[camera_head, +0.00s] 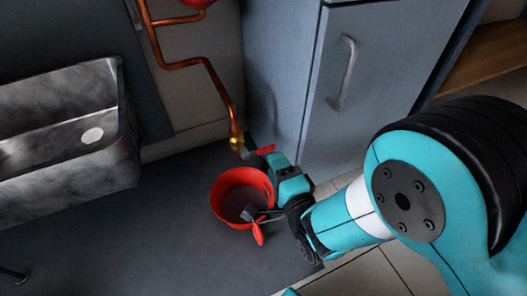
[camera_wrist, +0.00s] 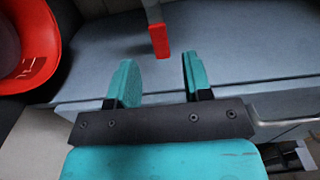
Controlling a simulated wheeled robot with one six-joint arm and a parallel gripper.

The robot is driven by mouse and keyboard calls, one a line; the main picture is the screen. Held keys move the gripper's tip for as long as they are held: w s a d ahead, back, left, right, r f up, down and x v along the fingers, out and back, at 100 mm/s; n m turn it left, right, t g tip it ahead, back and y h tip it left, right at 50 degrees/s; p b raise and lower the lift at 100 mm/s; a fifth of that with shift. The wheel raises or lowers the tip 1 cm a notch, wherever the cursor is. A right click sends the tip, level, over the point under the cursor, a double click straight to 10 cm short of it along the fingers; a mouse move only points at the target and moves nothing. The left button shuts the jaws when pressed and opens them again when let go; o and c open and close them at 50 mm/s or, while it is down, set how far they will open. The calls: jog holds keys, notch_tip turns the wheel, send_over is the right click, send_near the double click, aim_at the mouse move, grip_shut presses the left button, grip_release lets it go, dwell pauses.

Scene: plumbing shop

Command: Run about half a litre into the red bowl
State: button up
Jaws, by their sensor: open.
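The red bowl (camera_head: 219,196) stands on the dark floor below the end of a copper pipe (camera_head: 217,84). Whether it holds water cannot be made out. A brass fitting (camera_head: 237,141) ends the pipe, with a valve lever with a red grip (camera_head: 265,150) beside it. My gripper (camera_head: 276,160) is close to that lever, right of the bowl. In the wrist view my gripper (camera_wrist: 160,72) is open, and the lever's red grip (camera_wrist: 160,41) shows at the gap between the teal fingertips, with no visible contact. The red bowl (camera_wrist: 38,45) also shows there at upper left.
A grey cabinet (camera_head: 290,80) with a metal handle (camera_head: 344,75) stands behind my gripper. A metal sink basin (camera_head: 60,175) is at the left. A small red and grey piece (camera_head: 258,232) shows at the bowl's near side; what it belongs to is unclear. Floor left of the bowl is clear.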

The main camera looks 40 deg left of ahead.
aim_at(266, 152)
jog(key=b+x, duration=0.2)
jog(key=x, duration=0.4)
jog(key=shift+w+a+f, duration=0.1)
jog(key=shift+a+f, duration=0.05)
jog(key=shift+f, duration=0.05)
jog(key=shift+w+a+r+b, duration=0.25)
jog(key=shift+a+b, duration=0.2)
jog(key=shift+a, duration=0.15)
grip_shut()
